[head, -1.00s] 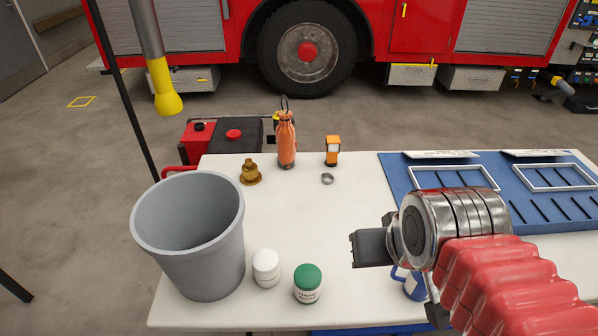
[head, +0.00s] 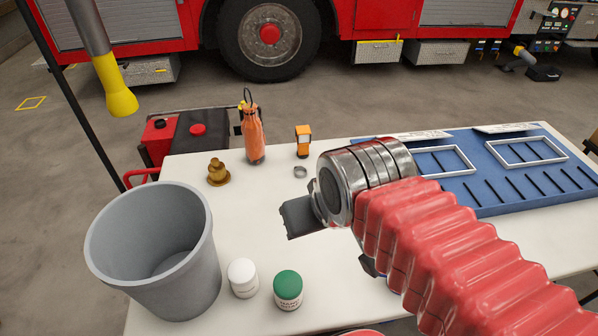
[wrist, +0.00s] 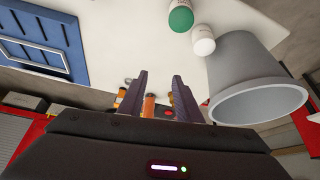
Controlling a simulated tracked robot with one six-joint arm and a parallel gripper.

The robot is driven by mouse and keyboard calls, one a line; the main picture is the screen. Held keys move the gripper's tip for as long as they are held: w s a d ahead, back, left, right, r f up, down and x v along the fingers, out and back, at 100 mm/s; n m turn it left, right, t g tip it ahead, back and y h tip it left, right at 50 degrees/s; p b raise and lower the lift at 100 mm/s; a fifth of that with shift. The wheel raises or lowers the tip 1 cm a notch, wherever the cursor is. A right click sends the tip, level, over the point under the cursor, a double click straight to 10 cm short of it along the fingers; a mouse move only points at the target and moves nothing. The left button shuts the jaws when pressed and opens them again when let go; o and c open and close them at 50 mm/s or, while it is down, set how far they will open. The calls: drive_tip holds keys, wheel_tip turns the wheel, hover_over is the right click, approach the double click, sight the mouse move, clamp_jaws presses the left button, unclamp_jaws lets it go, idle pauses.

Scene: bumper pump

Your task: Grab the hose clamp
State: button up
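The hose clamp (head: 300,171) is a small grey metal ring. In the head view it lies on the white table near its back edge, in front of an orange-and-black lamp-like device (head: 303,141). My gripper (head: 297,218) is above the table, nearer to me than the clamp and apart from it. In the wrist view the two fingers (wrist: 160,75) stand apart with nothing held between them.
An orange bottle (head: 253,135) and a brass fitting (head: 218,173) stand left of the clamp. A grey bucket (head: 190,262), a white jar (head: 242,278) and a green-lidded jar (head: 288,291) stand nearer. A blue mat (head: 490,195) lies right. Bare table surrounds the clamp's front.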

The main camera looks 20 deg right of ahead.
sight(301, 172)
drive_tip(key=shift+o, duration=1.4)
drive_tip(key=shift+w, duration=0.15)
drive_tip(key=shift+o, duration=0.9)
drive_tip(key=shift+w+d+r, duration=0.1)
drive_tip(key=shift+w+r, duration=0.05)
drive_tip(key=shift+w, duration=0.15)
drive_tip(key=shift+o, duration=1)
drive_tip(key=w+d+m, duration=0.2)
drive_tip(key=w, duration=0.8)
drive_tip(key=shift+r+h, duration=0.4)
drive_tip(key=shift+r, duration=0.05)
drive_tip(key=w+d+f+m, duration=0.1)
drive_tip(key=w+d+f, duration=0.2)
drive_tip(key=w+f, duration=0.3)
drive_tip(key=w+d+f+m+g+h, duration=0.1)
drive_tip(key=w+f, duration=0.5)
drive_tip(key=w, duration=0.7)
drive_tip(key=w+d+f+m, duration=0.2)
drive_tip(key=w+d+f, duration=0.3)
drive_tip(key=w+f, duration=0.2)
drive_tip(key=w, duration=0.2)
drive_tip(key=shift+w+d+g+h, duration=0.3)
drive_tip(key=shift+w+d+g, duration=0.05)
drive_tip(key=shift+g, duration=0.05)
drive_tip(key=shift+f, duration=0.15)
